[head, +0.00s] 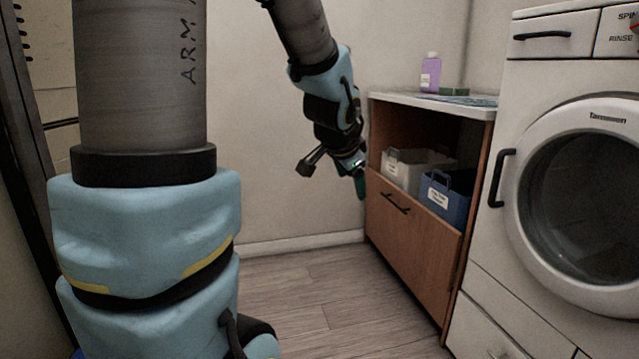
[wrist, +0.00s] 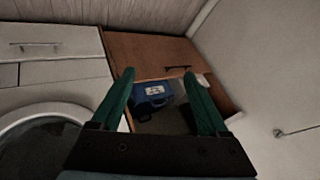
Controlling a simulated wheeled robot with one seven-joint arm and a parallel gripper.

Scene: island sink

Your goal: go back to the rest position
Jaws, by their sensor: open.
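My gripper (head: 359,176) hangs in the air in front of the left edge of the wooden cabinet (head: 415,250), below the level of its top. In the wrist view, my gripper (wrist: 160,102) shows two green fingers spread apart with nothing between them. The cabinet's open shelf and the blue bin (wrist: 152,94) show beyond the fingers. My arm bends down from the top of the head view, and a large arm section fills its left part.
A white bin (head: 405,168) and a blue bin (head: 447,198) stand on the cabinet's shelf. A purple bottle (head: 430,73) and a green block (head: 452,91) stand on top. A washing machine (head: 505,75) is at right. The wooden floor (head: 325,300) is clear.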

